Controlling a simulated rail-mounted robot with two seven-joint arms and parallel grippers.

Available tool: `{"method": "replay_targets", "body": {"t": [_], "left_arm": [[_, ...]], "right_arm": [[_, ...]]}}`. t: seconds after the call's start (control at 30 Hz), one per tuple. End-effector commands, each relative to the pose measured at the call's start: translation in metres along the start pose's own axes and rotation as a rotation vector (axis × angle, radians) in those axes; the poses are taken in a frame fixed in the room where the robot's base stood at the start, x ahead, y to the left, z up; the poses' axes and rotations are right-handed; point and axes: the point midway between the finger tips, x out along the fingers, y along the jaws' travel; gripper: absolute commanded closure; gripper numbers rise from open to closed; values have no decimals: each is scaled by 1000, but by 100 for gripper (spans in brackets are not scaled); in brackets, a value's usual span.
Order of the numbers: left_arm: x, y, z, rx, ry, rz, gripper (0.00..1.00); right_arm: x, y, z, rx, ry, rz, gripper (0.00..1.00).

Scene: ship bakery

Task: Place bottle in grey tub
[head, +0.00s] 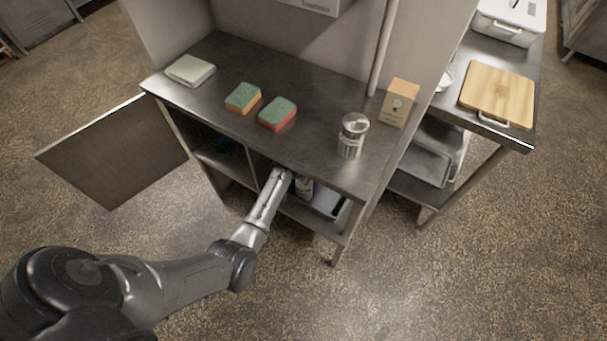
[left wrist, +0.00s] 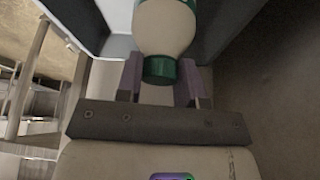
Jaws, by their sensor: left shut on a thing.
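The bottle, pale with a green cap (left wrist: 165,25), is between the fingers of my left gripper (left wrist: 159,82) in the left wrist view. The gripper is shut on it near the cap end. In the head view, my left arm reaches into the lower compartment of the metal counter, and the counter top hides the fingers. Part of the bottle (head: 304,187) shows just right of the arm. A pale grey tub (head: 328,203) sits in that compartment to the right of the bottle. Whether the bottle is over or inside the tub cannot be told. My right gripper is not in view.
On the counter top (head: 310,95) are a pale block (head: 190,69), two sponges (head: 243,98) (head: 278,113), a metal canister (head: 353,135) and a box (head: 398,102). An open cabinet door (head: 112,150) juts out left. A side table holds a cutting board (head: 497,94).

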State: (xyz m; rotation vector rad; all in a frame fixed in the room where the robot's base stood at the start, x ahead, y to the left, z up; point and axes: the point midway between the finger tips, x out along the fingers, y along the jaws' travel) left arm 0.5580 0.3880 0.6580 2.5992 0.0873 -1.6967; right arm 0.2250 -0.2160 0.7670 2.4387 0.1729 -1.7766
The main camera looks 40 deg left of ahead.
Motion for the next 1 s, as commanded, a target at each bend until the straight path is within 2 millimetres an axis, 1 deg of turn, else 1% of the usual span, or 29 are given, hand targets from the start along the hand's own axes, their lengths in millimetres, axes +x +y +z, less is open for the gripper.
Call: {"method": "replay_targets", "body": {"t": [0.17,0.2,0.43,0.47,0.73,0.77,0.87,0.9,0.93,1.0], "left_arm": [[2,0,0,0,4,-1,100],[3,0,1,0,0,0,63],[3,0,1,0,0,0,41],[3,0,1,0,0,0,39],[1,0,0,0,1,0,39],[-1,0,-1,0,1,0,39],[-13,0,-2,1,0,0,39],[-18,0,0,1,0,-1,39],[-18,0,8,0,-3,-1,39],[-23,0,20,0,-4,-1,39]], "right_arm": [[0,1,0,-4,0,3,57],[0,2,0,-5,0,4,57],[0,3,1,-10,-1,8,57],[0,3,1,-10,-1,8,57],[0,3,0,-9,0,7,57],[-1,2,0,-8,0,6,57],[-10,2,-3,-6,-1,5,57],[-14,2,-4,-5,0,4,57],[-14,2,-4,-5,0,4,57],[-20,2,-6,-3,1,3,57]]}}
